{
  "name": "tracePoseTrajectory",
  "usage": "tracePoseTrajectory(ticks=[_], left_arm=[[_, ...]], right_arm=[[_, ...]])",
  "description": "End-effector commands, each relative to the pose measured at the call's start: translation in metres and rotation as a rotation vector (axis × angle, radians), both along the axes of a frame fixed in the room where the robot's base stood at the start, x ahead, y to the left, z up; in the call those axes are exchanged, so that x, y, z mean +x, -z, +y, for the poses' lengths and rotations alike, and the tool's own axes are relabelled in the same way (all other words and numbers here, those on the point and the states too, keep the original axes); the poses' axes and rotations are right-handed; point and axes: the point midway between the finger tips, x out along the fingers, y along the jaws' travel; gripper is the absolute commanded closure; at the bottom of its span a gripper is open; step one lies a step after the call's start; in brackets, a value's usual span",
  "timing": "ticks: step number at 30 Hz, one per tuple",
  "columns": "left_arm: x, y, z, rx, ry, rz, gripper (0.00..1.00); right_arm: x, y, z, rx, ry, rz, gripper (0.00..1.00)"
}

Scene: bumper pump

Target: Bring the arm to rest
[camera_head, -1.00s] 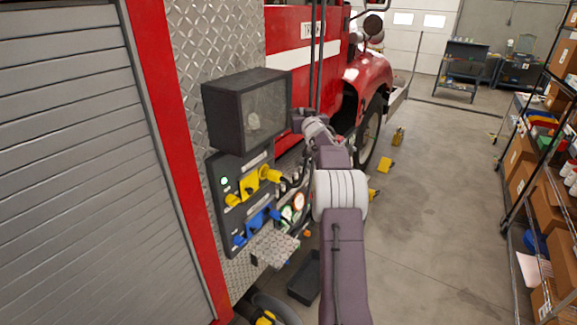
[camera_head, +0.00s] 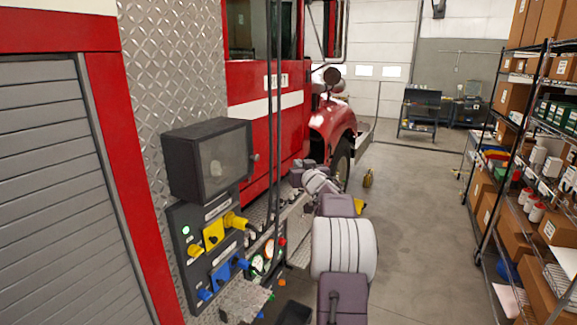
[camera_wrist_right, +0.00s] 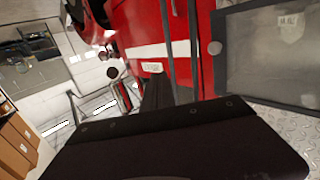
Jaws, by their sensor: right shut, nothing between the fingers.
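My right arm reaches up from the bottom of the head view, with purple links and a white ribbed joint. Its right gripper (camera_head: 297,174) is at the far end, to the right of the dark boxy display (camera_head: 207,160) and apart from it. In the right wrist view the gripper's dark body fills the bottom, and its shut fingers (camera_wrist_right: 157,92) point toward the red truck side with nothing between them. The pump panel (camera_head: 185,229), with yellow and blue handles and a lit green lamp, is below the display. My left gripper is not in view.
The red fire truck (camera_head: 262,128) stands ahead and on the left, with a grey roller shutter (camera_head: 50,200) nearby. A wire shelf rack with boxes (camera_head: 503,190) lines the right. The concrete floor (camera_head: 425,215) between them is mostly clear.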

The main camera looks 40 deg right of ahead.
Motion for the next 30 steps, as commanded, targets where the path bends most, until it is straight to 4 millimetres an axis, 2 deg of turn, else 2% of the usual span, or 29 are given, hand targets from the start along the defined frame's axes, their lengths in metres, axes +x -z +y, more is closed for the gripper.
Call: tracePoseTrajectory(ticks=[11, 14, 17, 18, 19, 21, 23, 24, 26, 27, 29, 30], left_arm=[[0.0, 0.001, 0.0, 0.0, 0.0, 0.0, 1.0], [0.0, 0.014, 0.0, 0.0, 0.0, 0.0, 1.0], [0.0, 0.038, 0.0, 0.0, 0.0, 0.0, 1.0], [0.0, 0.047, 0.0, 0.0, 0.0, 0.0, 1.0], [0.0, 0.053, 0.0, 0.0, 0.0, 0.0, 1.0], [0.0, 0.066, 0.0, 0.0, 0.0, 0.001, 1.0], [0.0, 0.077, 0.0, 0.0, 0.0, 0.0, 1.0], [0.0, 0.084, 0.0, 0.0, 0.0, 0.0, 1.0], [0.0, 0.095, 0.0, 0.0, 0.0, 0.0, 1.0], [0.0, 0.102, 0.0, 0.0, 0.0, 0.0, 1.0], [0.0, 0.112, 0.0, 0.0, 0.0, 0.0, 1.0], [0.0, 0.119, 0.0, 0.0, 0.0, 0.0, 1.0]], right_arm=[[0.0, 0.002, 0.001, 0.002, -0.001, 0.002, 1.0], [0.007, 0.032, 0.022, 0.034, -0.002, 0.044, 1.0], [0.014, 0.097, 0.07, 0.104, -0.005, 0.159, 1.0], [0.013, 0.128, 0.094, 0.135, -0.01, 0.223, 1.0], [0.011, 0.15, 0.113, 0.155, -0.015, 0.272, 1.0], [0.0, 0.199, 0.155, 0.201, -0.034, 0.394, 1.0], [-0.015, 0.24, 0.192, 0.232, -0.057, 0.499, 1.0], [-0.028, 0.266, 0.215, 0.252, -0.075, 0.573, 1.0], [-0.052, 0.304, 0.251, 0.276, -0.107, 0.685, 1.0], [-0.07, 0.328, 0.274, 0.29, -0.131, 0.76, 1.0], [-0.101, 0.362, 0.307, 0.308, -0.17, 0.875, 1.0], [-0.124, 0.382, 0.328, 0.318, -0.199, 0.953, 1.0]])
